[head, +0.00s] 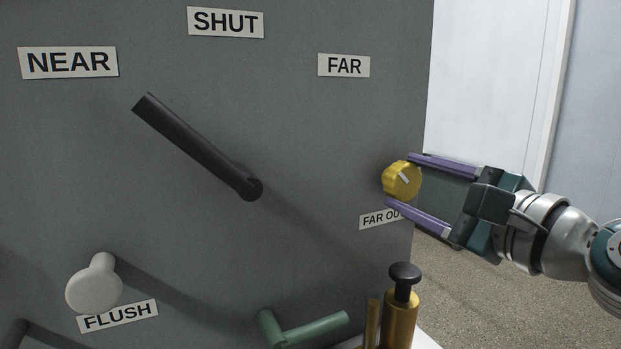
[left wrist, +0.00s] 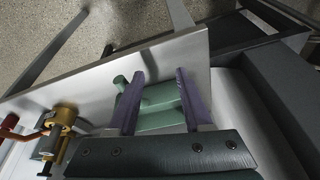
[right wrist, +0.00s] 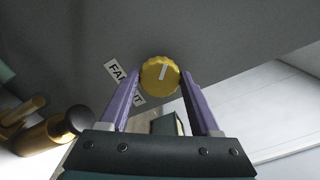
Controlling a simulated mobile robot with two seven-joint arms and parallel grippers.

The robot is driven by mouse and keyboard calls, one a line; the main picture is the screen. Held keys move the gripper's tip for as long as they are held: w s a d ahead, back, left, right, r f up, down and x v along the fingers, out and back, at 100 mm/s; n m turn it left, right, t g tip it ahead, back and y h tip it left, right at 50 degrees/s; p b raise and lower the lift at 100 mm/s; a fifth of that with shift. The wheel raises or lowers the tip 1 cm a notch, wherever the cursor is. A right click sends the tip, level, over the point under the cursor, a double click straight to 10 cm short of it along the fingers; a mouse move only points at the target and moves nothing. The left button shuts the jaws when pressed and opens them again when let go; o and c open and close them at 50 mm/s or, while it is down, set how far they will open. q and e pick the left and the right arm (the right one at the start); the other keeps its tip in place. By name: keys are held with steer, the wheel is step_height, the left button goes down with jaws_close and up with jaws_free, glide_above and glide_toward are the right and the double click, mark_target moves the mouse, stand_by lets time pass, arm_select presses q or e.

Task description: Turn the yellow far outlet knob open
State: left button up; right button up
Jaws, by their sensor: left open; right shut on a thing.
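The yellow far outlet knob (head: 402,181) sits on the grey panel near its right edge, above the FAR OUT label (head: 378,219). A white mark on its face runs diagonally. My right gripper (head: 396,180) has its purple fingers above and below the knob and is shut on it. The right wrist view shows the knob (right wrist: 161,76) between the fingertips, with its white mark nearly upright. My left gripper (left wrist: 157,78) is open in the left wrist view, with green cylindrical parts (left wrist: 158,104) showing between and beyond its fingers. It is not visible in the head view.
A black lever (head: 195,145) on the panel points up and left, between the NEAR, SHUT and FAR labels. A white flush knob (head: 94,290) is at lower left. A green handle (head: 305,331) and a brass plunger part (head: 400,312) stand at the bottom.

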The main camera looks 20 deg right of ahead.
steer(key=n, duration=0.5)
steer(key=shift+n, duration=0.3)
steer(key=n+p, duration=0.1)
steer(key=n, duration=0.3)
steer(key=shift+f+n, duration=0.1)
steer(key=shift+n, duration=0.2)
steer(key=n+p, duration=0.1)
steer(key=n, duration=0.2)
steer(key=shift+n+p, duration=0.3)
steer(key=n+p, duration=0.1)
steer(key=n, duration=0.2)
steer(key=shift+f+n+p, duration=0.15)
steer(key=shift+n+p, duration=0.6)
steer(key=shift+n, duration=1.05)
steer(key=shift+d+n, duration=0.1)
steer(key=shift+n, duration=0.2)
